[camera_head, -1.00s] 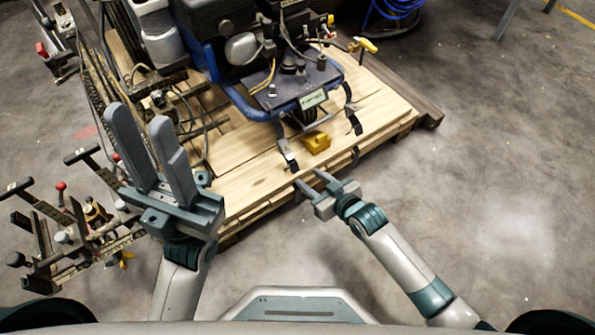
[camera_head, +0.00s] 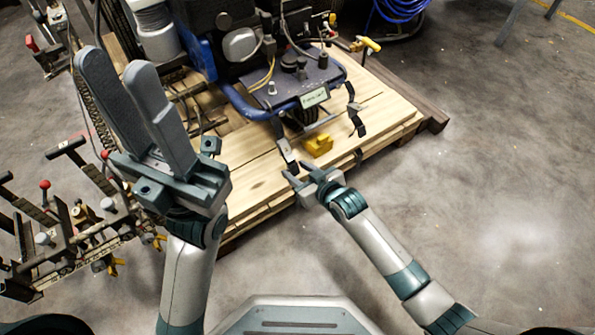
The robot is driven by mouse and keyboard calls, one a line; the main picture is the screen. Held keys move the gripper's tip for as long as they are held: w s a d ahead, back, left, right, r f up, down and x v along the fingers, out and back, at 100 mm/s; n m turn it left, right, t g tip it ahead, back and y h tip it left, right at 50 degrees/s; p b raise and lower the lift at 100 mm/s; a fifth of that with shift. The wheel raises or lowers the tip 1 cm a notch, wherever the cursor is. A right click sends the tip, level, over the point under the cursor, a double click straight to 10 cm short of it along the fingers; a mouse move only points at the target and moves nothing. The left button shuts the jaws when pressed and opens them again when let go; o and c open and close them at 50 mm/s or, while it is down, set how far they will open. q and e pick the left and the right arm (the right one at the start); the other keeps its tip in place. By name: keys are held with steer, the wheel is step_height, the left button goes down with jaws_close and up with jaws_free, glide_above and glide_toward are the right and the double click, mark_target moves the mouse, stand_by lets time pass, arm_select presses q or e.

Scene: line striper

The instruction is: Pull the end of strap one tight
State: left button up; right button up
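Two dark straps hang from the blue line striper (camera_head: 310,100): a left strap (camera_head: 286,151) and a right strap (camera_head: 356,120). I cannot tell by a label which one is strap one. My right gripper (camera_head: 296,171) is open, with its fingertips at the lower end of the left strap. Whether the strap end lies between the fingers or just behind them is too small to tell. My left gripper (camera_head: 113,68) is raised at the left, open and empty, its two long grey fingers pointing up, away from both straps.
The striper stands on a wooden pallet (camera_head: 258,178). A yellow block (camera_head: 318,145) sits on the pallet between the straps. A metal frame with levers and knobs (camera_head: 75,225) stands at the left. The grey floor on the right is clear.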

steer(key=shift+p, duration=0.4)
stand_by(0.5)
jaws_close()
